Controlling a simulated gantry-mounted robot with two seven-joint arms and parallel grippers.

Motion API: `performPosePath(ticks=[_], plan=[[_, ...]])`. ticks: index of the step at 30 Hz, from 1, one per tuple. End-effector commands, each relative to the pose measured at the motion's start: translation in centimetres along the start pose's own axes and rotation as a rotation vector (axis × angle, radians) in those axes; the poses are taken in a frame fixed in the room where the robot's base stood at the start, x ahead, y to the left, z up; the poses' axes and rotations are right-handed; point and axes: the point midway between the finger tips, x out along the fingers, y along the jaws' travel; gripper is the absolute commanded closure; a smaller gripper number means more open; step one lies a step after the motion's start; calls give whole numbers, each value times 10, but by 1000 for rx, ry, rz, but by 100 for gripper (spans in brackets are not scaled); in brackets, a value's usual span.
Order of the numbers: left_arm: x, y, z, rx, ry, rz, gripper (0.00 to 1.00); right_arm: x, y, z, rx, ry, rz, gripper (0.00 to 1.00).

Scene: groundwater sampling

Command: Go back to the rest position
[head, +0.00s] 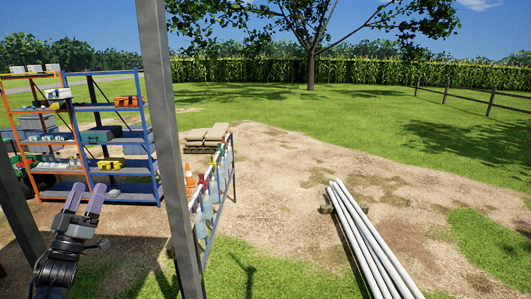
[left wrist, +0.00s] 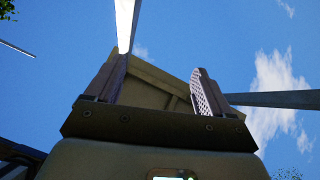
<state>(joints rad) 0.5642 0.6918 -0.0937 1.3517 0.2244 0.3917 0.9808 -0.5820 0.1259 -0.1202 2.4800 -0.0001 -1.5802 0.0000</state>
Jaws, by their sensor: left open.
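My left gripper (head: 84,199) is raised at the lower left of the head view, in front of the storage shelves. Its two pale purple-grey fingers point up and stand apart, with nothing between them. In the left wrist view the fingers of the same gripper (left wrist: 160,90) are spread and empty, facing the blue sky. My right gripper is in neither view.
A grey metal post (head: 171,150) stands close to the right of my left gripper. Blue and orange shelves (head: 110,170) with boxes are behind it. A blue rack (head: 222,185) holds hanging bottles. White pipes (head: 365,240) lie at right. Open dirt and grass lie beyond.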

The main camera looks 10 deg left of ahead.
Motion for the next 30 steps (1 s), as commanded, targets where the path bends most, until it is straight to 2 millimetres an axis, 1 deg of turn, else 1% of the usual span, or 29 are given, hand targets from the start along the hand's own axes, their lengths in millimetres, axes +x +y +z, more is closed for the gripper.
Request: performPosePath(ticks=[1,4,7,11,12,14,15,17,18,20,21,24,30], plan=[[-7,-13,16,36,-66,-56,18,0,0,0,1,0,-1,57],[-11,-33,35,105,-167,-159,18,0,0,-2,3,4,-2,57],[-20,-54,55,184,-290,-265,18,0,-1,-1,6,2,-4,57],[-45,-85,84,308,-502,-413,18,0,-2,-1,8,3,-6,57],[-56,-95,93,351,-582,-460,18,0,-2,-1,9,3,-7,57],[-76,-109,106,418,-716,-527,18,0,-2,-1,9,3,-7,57],[-91,-117,113,463,-810,-568,18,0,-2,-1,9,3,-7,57],[-115,-128,122,527,-956,-623,18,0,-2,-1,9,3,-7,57],[-132,-134,126,567,-1055,-653,18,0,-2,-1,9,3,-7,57],[-157,-140,130,620,-1198,-690,18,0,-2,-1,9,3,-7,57],[-172,-142,131,650,-1289,-709,18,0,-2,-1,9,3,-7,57],[-208,-145,129,711,-1497,-741,18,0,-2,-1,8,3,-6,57],[-266,-140,116,783,-1866,-761,18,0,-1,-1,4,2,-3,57]])
